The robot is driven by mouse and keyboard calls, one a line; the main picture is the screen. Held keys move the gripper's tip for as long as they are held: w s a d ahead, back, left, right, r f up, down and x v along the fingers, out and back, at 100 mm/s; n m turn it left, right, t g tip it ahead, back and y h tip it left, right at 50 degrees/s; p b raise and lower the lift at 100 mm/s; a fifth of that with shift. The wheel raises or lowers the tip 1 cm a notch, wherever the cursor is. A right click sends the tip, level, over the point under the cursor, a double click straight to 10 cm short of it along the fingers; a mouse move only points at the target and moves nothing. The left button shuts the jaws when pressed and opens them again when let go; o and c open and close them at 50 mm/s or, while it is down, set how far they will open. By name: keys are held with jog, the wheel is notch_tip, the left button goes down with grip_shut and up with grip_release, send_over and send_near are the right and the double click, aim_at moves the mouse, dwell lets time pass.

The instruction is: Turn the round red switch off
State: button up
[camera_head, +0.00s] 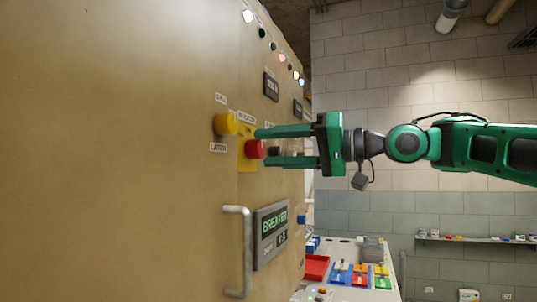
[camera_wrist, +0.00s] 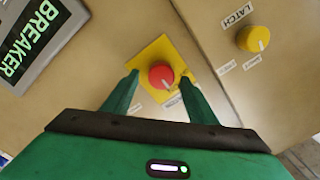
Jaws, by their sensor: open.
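The round red switch (camera_head: 255,149) sticks out of a yellow plate (camera_head: 246,163) on the tan panel. In the wrist view the red switch (camera_wrist: 161,76) shows a pale pointer line on its face, on a tilted yellow plate (camera_wrist: 150,52). My gripper (camera_head: 262,148) is open, its two green fingers reaching toward the panel. In the head view one finger is above the switch and one below. In the wrist view the fingers (camera_wrist: 160,90) lie on either side of the switch, with a gap to each. Whether the tips touch the panel I cannot tell.
A yellow knob (camera_head: 226,124) labelled LATCH sits close to the switch. Below are a grey handle (camera_head: 246,250) and a BREAKER display (camera_head: 271,234). Indicator lights (camera_head: 282,58) line the panel top. A table with coloured bins (camera_head: 316,267) stands beyond.

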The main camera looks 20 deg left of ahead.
jog(key=shift+a, duration=1)
jog(key=c, duration=1.1)
jog(key=shift+w, duration=0.1)
